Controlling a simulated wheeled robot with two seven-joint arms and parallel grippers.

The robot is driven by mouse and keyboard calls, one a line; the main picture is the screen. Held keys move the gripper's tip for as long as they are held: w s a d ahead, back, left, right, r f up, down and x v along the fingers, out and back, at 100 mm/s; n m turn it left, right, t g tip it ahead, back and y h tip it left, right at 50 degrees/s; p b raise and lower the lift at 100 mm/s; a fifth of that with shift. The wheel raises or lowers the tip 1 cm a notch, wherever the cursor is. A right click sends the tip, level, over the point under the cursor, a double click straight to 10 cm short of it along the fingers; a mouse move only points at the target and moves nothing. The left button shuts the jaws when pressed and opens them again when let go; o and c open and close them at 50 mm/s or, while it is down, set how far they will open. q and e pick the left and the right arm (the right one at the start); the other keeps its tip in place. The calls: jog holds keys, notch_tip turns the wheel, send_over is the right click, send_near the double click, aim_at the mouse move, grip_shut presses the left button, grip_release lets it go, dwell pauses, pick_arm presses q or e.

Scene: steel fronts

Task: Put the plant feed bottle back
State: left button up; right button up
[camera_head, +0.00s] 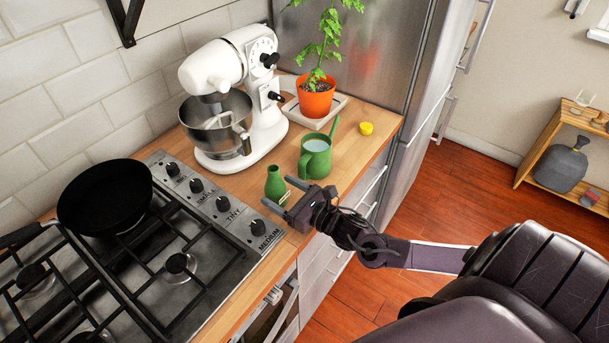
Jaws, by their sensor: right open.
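A small green bottle (275,181), which I take to be the plant feed bottle, stands upright on the wooden counter near its front edge, beside the stove knobs. My right gripper (281,194) is open right at the bottle, its fingers pointing toward it. I cannot tell whether the fingers touch it. A potted plant (316,100) in an orange pot stands on a pale tray (341,101) at the back. A green watering can (315,158) stands just behind the gripper. My left gripper is not in view.
A white stand mixer (262,128) stands against the tiled wall. A gas stove (170,262) with a black pan (104,197) lies at left. A yellow round object (366,128) sits near the counter's right end, by the steel fridge (390,50). The counter between is clear.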

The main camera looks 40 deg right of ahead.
jog(key=v, duration=1)
jog(key=shift+r+b, duration=0.1)
jog(key=shift+b, duration=0.3)
